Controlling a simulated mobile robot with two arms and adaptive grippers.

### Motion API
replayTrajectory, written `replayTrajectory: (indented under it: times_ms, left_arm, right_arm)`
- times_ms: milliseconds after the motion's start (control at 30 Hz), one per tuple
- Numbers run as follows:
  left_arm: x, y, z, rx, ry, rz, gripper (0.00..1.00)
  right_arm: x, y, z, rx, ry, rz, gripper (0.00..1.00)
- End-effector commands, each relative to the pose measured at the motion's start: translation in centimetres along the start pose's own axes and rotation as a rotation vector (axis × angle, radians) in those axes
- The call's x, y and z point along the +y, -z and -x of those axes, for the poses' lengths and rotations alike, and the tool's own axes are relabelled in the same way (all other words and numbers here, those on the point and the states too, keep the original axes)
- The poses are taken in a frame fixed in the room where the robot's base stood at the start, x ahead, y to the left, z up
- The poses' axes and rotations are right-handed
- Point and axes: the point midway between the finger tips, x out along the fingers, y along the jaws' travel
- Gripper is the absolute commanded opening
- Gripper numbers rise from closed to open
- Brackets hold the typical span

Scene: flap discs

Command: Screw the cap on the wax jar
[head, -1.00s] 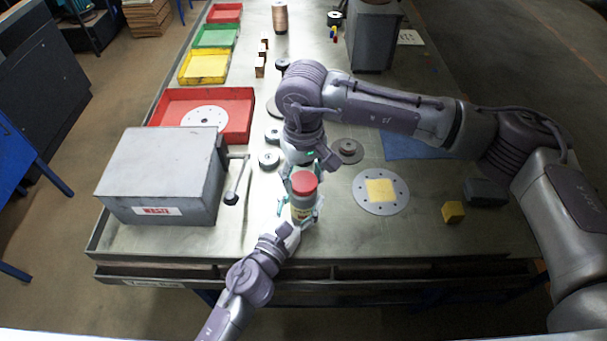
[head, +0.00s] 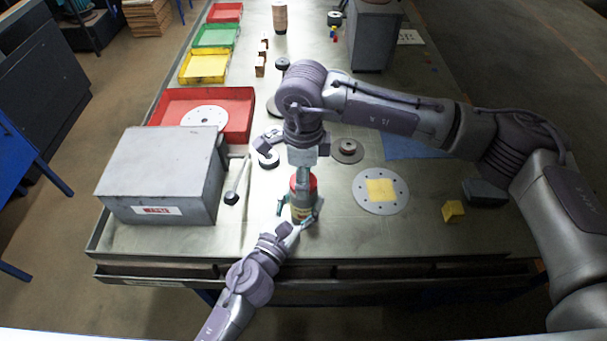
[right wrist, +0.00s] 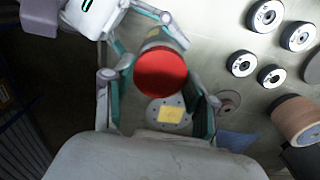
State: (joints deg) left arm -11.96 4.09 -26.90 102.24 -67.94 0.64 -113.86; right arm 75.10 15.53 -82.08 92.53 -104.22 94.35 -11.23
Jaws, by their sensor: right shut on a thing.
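The wax jar (head: 301,211) is a small upright pale jar near the front of the bench. The red cap (head: 309,183) sits at its top and also shows as a red disc in the right wrist view (right wrist: 160,72); whether the thread is engaged is hidden. My left gripper (head: 300,206) is shut around the jar's body from the front. My right gripper (head: 303,176) points down from above, shut on the cap. In the right wrist view its fingers (right wrist: 160,88) stand on both sides of the cap.
A grey box with a lever (head: 160,180) stands left of the jar. A perforated disc with a yellow square (head: 380,191) lies to the right, near a yellow block (head: 453,211). A red tray (head: 240,117) and several flap discs (head: 346,150) lie farther back.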

Motion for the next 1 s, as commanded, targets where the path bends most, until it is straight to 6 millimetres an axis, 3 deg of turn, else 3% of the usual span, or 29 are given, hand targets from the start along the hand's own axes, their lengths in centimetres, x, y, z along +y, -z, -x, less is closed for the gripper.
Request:
replayTrajectory:
  times_ms: [700, 767, 900, 933, 1000]
  left_arm:
    - [-0.05, -0.07, -0.01, -0.002, 0.001, -0.001, 0.0]
    - [-0.06, -0.07, -0.01, -0.002, 0.002, -0.001, 0.0]
    - [-0.06, -0.07, 0.0, -0.002, 0.002, -0.001, 0.0]
    - [-0.06, -0.07, 0.0, -0.002, 0.002, -0.001, 0.0]
    - [-0.06, -0.07, 0.0, -0.002, 0.002, -0.001, 0.0]
  right_arm:
    - [-0.08, 0.0, -0.11, -0.001, 0.0, -1.738, 0.15]
    - [-0.09, 0.02, -0.12, -0.001, 0.001, -1.831, 0.15]
    - [-0.13, 0.03, -0.09, -0.002, 0.002, -1.815, 0.15]
    - [-0.13, 0.03, -0.09, -0.002, 0.002, -1.815, 0.6]
    - [-0.13, 0.03, -0.09, -0.002, 0.002, -1.814, 0.71]
